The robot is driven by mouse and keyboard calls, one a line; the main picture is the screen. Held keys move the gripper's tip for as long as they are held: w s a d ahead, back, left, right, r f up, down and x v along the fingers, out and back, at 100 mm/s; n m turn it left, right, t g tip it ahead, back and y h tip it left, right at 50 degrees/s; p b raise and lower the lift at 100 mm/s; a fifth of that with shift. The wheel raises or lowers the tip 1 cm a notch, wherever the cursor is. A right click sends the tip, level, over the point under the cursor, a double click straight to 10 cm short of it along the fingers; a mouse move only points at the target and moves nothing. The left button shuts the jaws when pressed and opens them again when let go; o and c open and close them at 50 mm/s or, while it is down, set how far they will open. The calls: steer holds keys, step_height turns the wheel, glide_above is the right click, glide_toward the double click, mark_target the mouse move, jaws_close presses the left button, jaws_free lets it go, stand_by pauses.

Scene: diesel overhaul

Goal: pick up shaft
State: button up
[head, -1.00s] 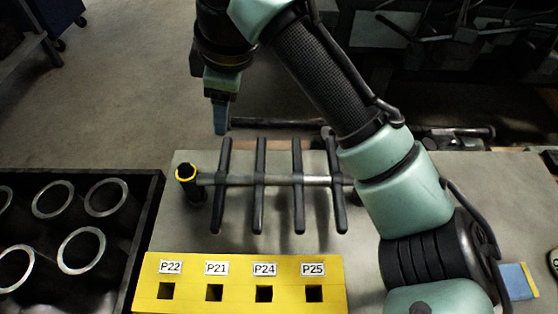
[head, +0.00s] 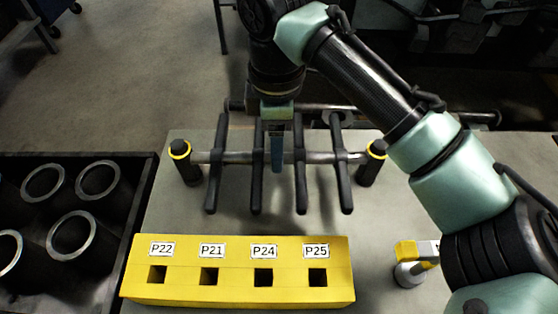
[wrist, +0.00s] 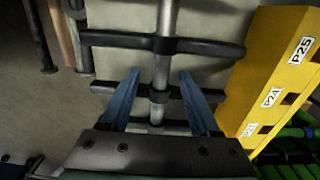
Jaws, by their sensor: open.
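The shaft (head: 326,157) is a grey rod with several dark crossbars, lying level across two black posts with yellow rings, the left post (head: 188,165) and the right post (head: 371,165). In the wrist view the shaft (wrist: 162,70) runs upright through the middle of the picture. My gripper (head: 277,165) points down at the shaft's middle, between two crossbars. In the wrist view my gripper (wrist: 160,75) has its blue fingers apart, one on each side of the rod, with gaps visible. I cannot tell how far down the fingertips reach.
A yellow block (head: 236,291) with square holes, labelled P22, P21, P24 and P25, stands in front of the shaft. A black bin (head: 137,205) with several metal cylinders is at left. A small yellow-topped part (head: 410,262) stands at right. Another dark bar lies behind the shaft.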

step_height(320, 180, down, 4)
steer(key=shift+s+d+f+b, duration=0.1)
steer(key=shift+d+b, duration=0.05)
steer(key=shift+b, duration=0.8)
steer(key=shift+c, duration=0.3)
jaws_close()
steer(key=shift+r, duration=0.2)
